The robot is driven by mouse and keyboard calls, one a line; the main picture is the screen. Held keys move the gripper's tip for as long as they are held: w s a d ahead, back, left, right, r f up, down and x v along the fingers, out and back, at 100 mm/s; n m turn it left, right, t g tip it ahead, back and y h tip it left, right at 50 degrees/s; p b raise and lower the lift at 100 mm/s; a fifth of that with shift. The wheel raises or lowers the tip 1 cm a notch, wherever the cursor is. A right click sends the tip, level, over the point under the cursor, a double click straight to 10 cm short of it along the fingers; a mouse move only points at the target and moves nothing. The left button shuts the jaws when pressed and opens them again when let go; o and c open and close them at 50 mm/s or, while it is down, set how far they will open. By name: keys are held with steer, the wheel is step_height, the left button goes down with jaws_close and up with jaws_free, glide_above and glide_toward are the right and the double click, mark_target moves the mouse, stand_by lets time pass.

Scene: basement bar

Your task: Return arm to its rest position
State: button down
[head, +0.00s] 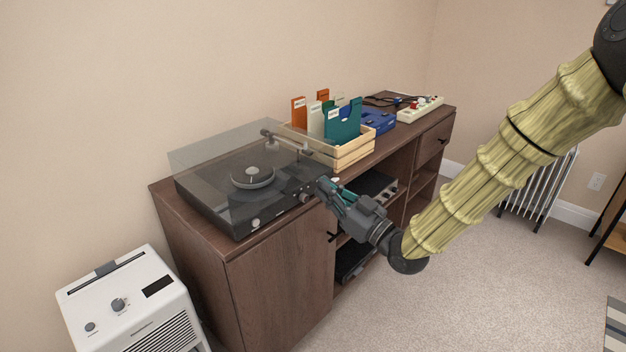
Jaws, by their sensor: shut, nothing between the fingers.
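My gripper (326,186) is shut and empty. It is at the front right corner of the turntable (225,205), close to its small controls. I cannot tell whether the fingertips touch the turntable. My arm, in a pale yellow ribbed sleeve, stretches from the upper right down to the gripper. The turntable sits on the left part of a dark wooden cabinet (285,285), with its clear lid raised at the back.
A wooden crate (345,154) with colored folders stands right of the turntable. A blue box (377,122) and a cream device (421,108) lie farther right. A white appliance (135,300) stands front left. A radiator (540,188) is at the right wall. Carpet lies open in front of the cabinet.

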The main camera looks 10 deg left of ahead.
steer(key=s+d+f+m+g+h, duration=0.1)
steer(key=s+d+f+m+h, duration=0.25)
steer(key=f, duration=0.75)
steer(key=s+d+f+m+h, duration=0.1)
steer(key=s+d+f+h, duration=0.25)
steer(key=d+f, duration=0.5)
steer(key=s+d+f+m+g+h, duration=0.1)
steer(key=s+d+f+m+h, duration=0.25)
steer(key=f, duration=0.95)
steer(key=s+d+f+m+g+h, duration=0.1)
steer(key=s+d+f+g+h, duration=0.15)
steer(key=s+d+f, duration=0.55)
steer(key=s+d+f+m+g+h, duration=0.25)
steer(key=s+d+f, duration=0.2)
steer(key=s, duration=0.65)
steer(key=s+d+f+m+g+h, duration=0.1)
steer(key=s+d+f+g+h, duration=0.15)
steer(key=s+d, duration=0.6)
step_height(320, 180, up, 14)
steer(key=s+a+p, duration=0.2)
steer(key=p, duration=1.2)
steer(key=shift+s+g, duration=0.35)
steer(key=shift+g, duration=0.1)
steer(key=shift+f, duration=0.1)
